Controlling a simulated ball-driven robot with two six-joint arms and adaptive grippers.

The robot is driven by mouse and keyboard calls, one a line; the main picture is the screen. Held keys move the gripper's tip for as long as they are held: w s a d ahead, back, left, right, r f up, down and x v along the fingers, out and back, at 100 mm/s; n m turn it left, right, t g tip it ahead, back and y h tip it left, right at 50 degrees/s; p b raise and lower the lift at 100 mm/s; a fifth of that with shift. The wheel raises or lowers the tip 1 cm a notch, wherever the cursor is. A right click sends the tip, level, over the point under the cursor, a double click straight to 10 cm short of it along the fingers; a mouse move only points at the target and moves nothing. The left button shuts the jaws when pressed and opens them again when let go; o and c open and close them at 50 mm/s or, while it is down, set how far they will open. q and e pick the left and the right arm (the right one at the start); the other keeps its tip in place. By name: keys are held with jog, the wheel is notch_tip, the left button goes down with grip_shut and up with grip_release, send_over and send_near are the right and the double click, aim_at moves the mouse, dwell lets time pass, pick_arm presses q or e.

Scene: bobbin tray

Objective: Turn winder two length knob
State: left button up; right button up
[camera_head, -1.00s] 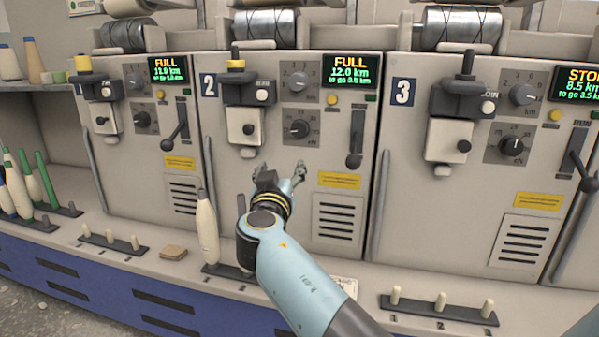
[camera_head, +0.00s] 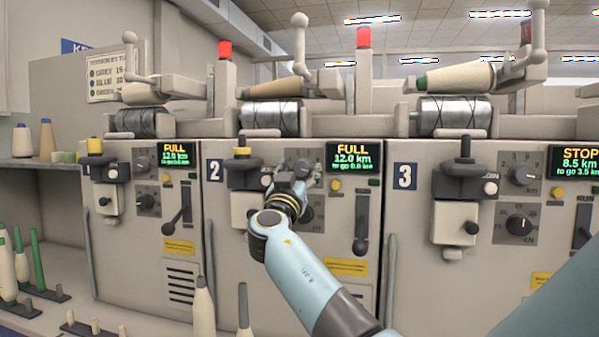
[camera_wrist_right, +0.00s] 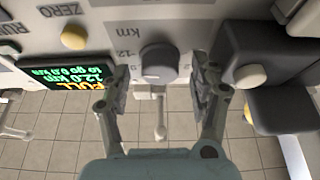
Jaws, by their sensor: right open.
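Winder two (camera_head: 227,270) carries a green FULL display (camera_head: 353,158) reading 12.0 km. Its grey length knob (camera_wrist_right: 158,62) shows in the right wrist view, on a plate marked km. My right gripper (camera_wrist_right: 160,75) is open, with one finger on each side of the knob and gaps visible on both sides. In the head view the right gripper (camera_head: 304,168) is in front of the panel and mostly hides this knob. The lower dial (camera_head: 305,190) of winder two is partly covered by my wrist. My left gripper is not in view.
A yellow button (camera_wrist_right: 74,37) and the display (camera_wrist_right: 68,82) lie beside one finger in the wrist view. A dark block with a pale knob (camera_wrist_right: 250,76) is close to the other. Winder three (camera_head: 412,270) stands to the right, with a lever (camera_head: 361,225) between.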

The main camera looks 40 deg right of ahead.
jog(key=shift+c, duration=0.2)
jog(key=c, duration=1.1)
